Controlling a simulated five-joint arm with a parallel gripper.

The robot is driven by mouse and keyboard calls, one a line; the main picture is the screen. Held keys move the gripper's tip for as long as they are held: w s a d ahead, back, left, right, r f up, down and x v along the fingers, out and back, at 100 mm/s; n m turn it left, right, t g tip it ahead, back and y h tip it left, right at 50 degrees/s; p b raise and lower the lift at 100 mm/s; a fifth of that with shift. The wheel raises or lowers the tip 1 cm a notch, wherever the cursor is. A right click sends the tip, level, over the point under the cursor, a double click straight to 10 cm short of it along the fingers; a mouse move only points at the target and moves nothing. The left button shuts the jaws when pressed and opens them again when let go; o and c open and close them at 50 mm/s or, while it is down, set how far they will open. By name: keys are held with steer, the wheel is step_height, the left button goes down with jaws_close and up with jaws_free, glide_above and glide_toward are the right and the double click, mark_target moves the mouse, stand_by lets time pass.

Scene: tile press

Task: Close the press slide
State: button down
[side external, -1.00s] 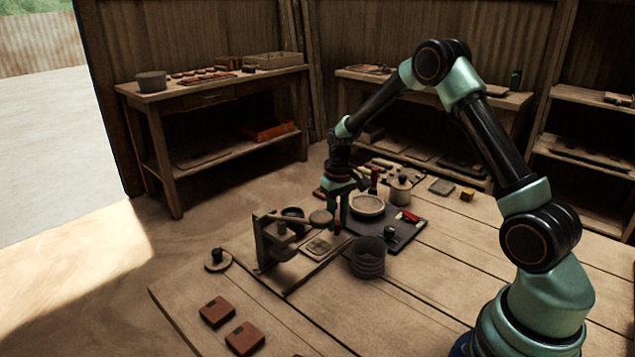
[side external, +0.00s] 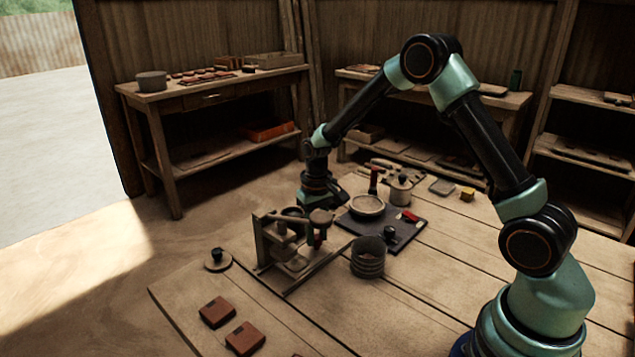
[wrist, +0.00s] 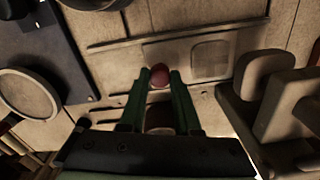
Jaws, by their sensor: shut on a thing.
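The press (side external: 262,245), a wooden frame with a round-ended lever, stands at the left of the table. Its slide (side external: 297,264) is a flat plate with a squarish recess, lying low beside and partly beneath the press head. The wrist view shows the slide (wrist: 210,60) between wooden rails, with the press blocks (wrist: 285,95) to its right.
A ribbed round pot (side external: 368,258) stands close right of the rails. A dark board (side external: 400,238) with a pale round dish (side external: 367,206) lies behind it.

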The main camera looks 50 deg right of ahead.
mark_target(305, 256)
steer(key=a, duration=0.4)
steer(key=c, duration=0.6)
jaws_free()
step_height(305, 256, up, 12)
steer(key=shift+r, duration=0.1)
